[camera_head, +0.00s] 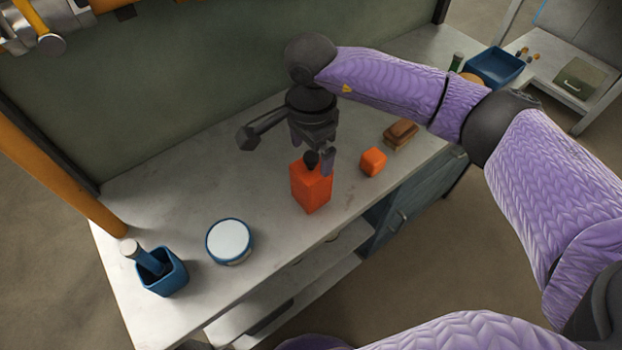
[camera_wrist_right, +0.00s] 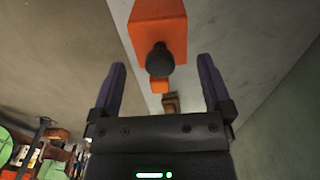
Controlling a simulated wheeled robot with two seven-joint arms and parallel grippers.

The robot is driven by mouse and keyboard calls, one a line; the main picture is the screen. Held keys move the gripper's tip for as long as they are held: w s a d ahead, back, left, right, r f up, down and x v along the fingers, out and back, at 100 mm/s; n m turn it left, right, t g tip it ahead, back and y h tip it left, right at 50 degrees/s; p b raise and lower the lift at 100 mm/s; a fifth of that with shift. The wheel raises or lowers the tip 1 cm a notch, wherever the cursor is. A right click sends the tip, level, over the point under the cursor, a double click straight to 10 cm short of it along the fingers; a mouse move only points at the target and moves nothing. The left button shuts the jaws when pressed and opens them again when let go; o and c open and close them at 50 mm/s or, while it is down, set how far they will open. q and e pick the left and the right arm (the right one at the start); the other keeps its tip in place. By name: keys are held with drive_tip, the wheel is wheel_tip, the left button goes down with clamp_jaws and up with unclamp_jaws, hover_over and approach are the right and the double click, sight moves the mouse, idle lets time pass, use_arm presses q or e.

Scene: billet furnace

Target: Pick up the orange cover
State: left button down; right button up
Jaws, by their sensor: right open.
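The orange cover (camera_head: 311,190) is a tall orange block with a dark round knob on top. It stands upright on the grey workbench (camera_head: 190,190), near the front edge. My right gripper (camera_head: 319,156) is directly above it, pointing down, with its fingers around the height of the knob. In the right wrist view, the open fingers (camera_wrist_right: 161,68) stand on either side of the dark knob of the orange cover (camera_wrist_right: 158,22), with gaps on both sides. I cannot tell whether anything touches. My left gripper is out of view.
A small orange cube (camera_head: 373,161) and brown blocks (camera_head: 400,135) lie to the right of the cover. A round white-topped blue container (camera_head: 229,240) and a blue holder (camera_head: 163,275) stand to the left. A blue tray (camera_head: 495,66) is at the far right.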

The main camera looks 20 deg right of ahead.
sight(311, 167)
wheel_tip(311, 167, down, 5)
drive_tip(key=shift+b, duration=0.75)
drive_tip(key=shift+r, duration=0.1)
drive_tip(key=c, duration=1.2)
drive_tip(key=shift+r, duration=0.1)
